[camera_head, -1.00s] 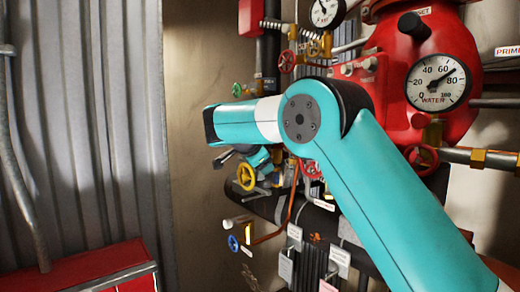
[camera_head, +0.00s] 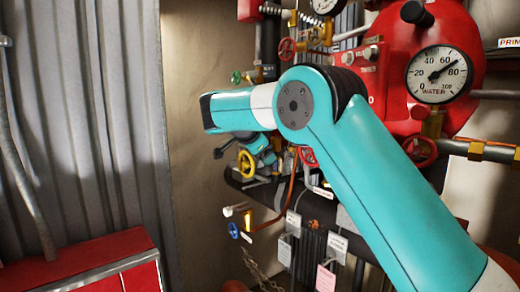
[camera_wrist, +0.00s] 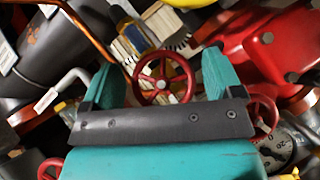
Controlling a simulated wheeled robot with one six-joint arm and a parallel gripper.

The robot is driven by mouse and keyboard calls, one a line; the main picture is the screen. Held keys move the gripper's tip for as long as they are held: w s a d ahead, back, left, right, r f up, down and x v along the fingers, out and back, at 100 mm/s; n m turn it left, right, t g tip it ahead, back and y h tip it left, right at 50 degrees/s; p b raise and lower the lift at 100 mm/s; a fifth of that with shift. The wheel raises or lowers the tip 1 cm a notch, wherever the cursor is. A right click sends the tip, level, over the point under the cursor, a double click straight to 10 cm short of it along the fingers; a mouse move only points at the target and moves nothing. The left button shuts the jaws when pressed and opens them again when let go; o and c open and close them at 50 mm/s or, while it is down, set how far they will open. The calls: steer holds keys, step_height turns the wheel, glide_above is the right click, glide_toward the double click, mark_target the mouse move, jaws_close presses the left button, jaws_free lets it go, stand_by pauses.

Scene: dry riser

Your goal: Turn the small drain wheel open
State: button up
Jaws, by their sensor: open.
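In the wrist view, a small red spoked handwheel (camera_wrist: 163,77) lies between the two teal fingers of my gripper (camera_wrist: 160,68). The fingers are open, one on each side, with a gap to the rim. No label shows which wheel is the drain wheel. In the head view, my gripper (camera_head: 266,152) is partly hidden under my arm. A red wheel (camera_head: 308,156) shows just right of it, partly covered.
A large red valve body (camera_head: 385,85) with a water gauge (camera_head: 438,76) stands at right. Another red wheel (camera_head: 420,152) is below it. A dark pipe (camera_head: 265,193), copper tubing and hanging tags crowd the area. A red cabinet (camera_head: 80,265) stands at lower left.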

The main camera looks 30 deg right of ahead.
stand_by(0.3)
steer(key=t+b, duration=0.1)
steer(key=b, duration=0.1)
steer(key=m+t+b, duration=0.1)
steer(key=b, duration=0.2)
steer(key=shift+f+b, duration=0.3)
steer(key=shift+f, duration=0.05)
steer(key=m+t+b, duration=0.1)
steer(key=t+b, duration=0.1)
steer(key=b, duration=0.2)
steer(key=m+t+b, duration=0.1)
steer(key=m+b, duration=0.1)
steer(key=b, duration=0.1)
steer(key=shift+t+h, duration=0.4)
steer(key=shift+r+m+t, duration=0.25)
steer(key=shift+m+t, duration=0.05)
steer(key=shift+t, duration=0.2)
steer(key=shift+r+m+t+h+p, duration=0.5)
steer(key=shift+m+t+p, duration=0.3)
steer(key=shift+p, duration=0.2)
steer(key=m+t+h+p, duration=0.1)
steer(key=p, duration=0.4)
steer(key=shift+w+m, duration=0.1)
steer(key=shift+m, duration=0.3)
